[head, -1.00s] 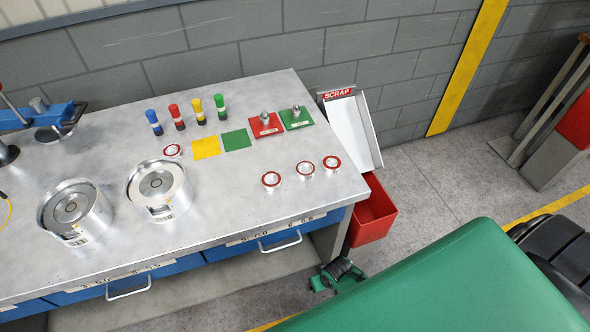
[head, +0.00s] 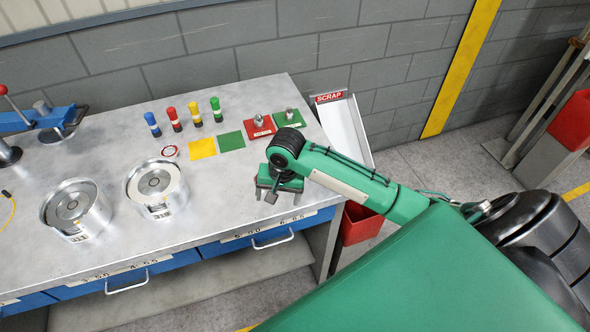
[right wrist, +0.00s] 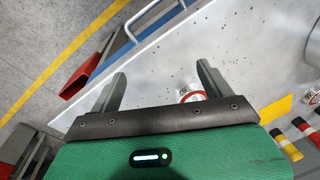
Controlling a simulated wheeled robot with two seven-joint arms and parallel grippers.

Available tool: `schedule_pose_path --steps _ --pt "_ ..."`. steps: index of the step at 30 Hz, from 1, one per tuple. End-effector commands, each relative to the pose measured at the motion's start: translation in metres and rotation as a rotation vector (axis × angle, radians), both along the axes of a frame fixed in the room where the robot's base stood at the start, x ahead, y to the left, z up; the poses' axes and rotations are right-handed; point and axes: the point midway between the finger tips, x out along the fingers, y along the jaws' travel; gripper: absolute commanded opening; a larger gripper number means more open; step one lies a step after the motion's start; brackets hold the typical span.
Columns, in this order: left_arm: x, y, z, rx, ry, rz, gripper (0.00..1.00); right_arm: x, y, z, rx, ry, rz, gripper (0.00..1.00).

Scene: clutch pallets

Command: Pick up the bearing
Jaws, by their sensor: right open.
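A small bearing, a silver ring with a red rim, lies by the yellow square in the head view (head: 169,151). Another bearing shows in the right wrist view (right wrist: 192,95), partly hidden by my gripper's body and close beside the right-hand finger. My right gripper (head: 283,199) is over the front right of the table, fingers pointing down, open and empty. Its two fingers are spread wide in the right wrist view (right wrist: 162,74). In the head view my right arm and gripper hide the spot where a row of three bearings lay. My left gripper is not in view.
The grey table (head: 110,130) holds two silver housings (head: 75,208) (head: 157,187), several coloured cylinders (head: 174,119), a yellow square (head: 202,148), a green square (head: 231,141), and red and green plates with metal parts. A blue press (head: 40,118) stands left. A red scrap bin (head: 360,226) is beyond the right edge.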

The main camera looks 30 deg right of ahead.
Motion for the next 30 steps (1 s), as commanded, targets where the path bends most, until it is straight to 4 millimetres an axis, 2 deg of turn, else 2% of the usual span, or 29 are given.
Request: schedule_pose_path --steps 1,3,9,12,17,20,22,30 --pt "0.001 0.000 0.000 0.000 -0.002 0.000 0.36 0.014 -0.013 0.011 -0.013 0.010 -0.062 0.81" --pt "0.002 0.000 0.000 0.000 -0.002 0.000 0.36 0.030 -0.030 0.025 -0.025 0.034 -0.167 0.81" --pt "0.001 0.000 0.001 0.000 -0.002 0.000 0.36 0.065 -0.081 0.071 -0.048 0.093 -0.480 0.81" --pt "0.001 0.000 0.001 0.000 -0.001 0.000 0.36 0.076 -0.101 0.091 -0.053 0.114 -0.607 0.81" --pt "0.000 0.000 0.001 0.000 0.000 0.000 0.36 0.083 -0.119 0.109 -0.053 0.131 -0.722 0.81" --pt "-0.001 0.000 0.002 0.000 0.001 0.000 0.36 0.084 -0.122 0.107 -0.053 0.137 -0.746 0.81" --pt "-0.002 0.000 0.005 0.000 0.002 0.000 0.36 0.084 -0.122 0.099 -0.053 0.139 -0.749 0.81" --pt "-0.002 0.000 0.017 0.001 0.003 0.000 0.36 0.083 -0.121 0.047 -0.052 0.139 -0.746 0.81"
